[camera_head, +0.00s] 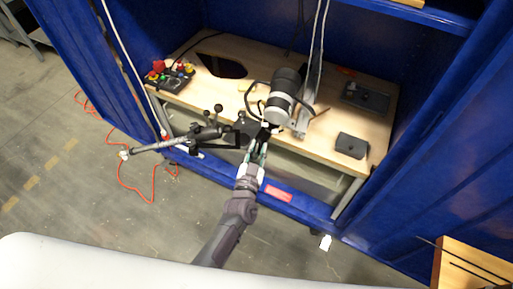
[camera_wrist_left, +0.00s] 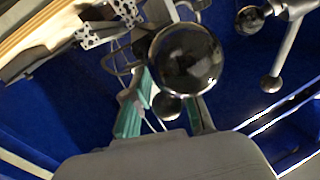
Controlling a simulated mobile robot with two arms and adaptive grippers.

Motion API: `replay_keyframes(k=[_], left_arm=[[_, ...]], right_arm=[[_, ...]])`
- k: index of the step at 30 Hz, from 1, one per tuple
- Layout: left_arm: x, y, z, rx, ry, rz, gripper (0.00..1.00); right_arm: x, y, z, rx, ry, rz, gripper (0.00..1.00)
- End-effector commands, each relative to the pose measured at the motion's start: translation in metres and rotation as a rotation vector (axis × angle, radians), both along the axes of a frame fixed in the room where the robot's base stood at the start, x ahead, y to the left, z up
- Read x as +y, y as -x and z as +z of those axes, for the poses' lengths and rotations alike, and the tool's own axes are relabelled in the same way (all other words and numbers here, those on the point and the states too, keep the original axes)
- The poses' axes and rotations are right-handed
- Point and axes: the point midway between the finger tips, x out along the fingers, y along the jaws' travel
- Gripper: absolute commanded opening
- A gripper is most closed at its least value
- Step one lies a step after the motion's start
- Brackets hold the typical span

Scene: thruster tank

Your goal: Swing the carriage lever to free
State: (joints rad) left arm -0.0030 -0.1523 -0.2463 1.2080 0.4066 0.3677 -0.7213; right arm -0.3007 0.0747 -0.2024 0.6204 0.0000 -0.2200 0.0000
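My left gripper (camera_head: 259,150) reaches up from the bottom of the head view to the front edge of the bench, just below the hanging thruster (camera_head: 283,88). In the left wrist view its teal-padded fingers (camera_wrist_left: 168,98) stand apart. A large shiny black ball knob (camera_wrist_left: 187,58) shows at the fingers, and a smaller dark ball (camera_wrist_left: 167,105) shows between them. I cannot tell whether either is touched, or which belongs to the carriage lever. Another handle with ball knobs (camera_wrist_left: 271,84) is at the right. My right gripper is not in view.
A wooden bench (camera_head: 330,120) stands inside a blue enclosure (camera_head: 90,60). A red-topped control box (camera_head: 170,76) and black boxes (camera_head: 351,145) sit on it. A metal arm with black knobs (camera_head: 185,138) juts out left of my gripper. Cables hang near the thruster.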

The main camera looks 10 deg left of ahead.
Motion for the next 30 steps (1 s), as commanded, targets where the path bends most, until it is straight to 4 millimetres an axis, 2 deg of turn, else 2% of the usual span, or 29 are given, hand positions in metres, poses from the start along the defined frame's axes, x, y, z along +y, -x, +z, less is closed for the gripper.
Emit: replay_keyframes(k=[9,13,17,24,30], left_arm=[[0.002,-0.001,0.003,-0.007,-0.001,0.004,0.35],[0.003,0.008,0.002,-0.006,0.0,0.005,0.35],[0.005,0.031,0.001,-0.005,-0.001,0.004,0.35],[0.009,0.082,0.001,-0.003,-0.001,0.003,0.35],[0.012,0.11,0.002,-0.004,-0.002,0.001,0.35]], right_arm=[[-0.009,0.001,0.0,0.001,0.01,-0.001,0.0],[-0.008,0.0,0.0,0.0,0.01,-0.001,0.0],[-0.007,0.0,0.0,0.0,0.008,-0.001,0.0],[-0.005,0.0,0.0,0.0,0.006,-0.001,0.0],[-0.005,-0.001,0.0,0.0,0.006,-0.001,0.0]])
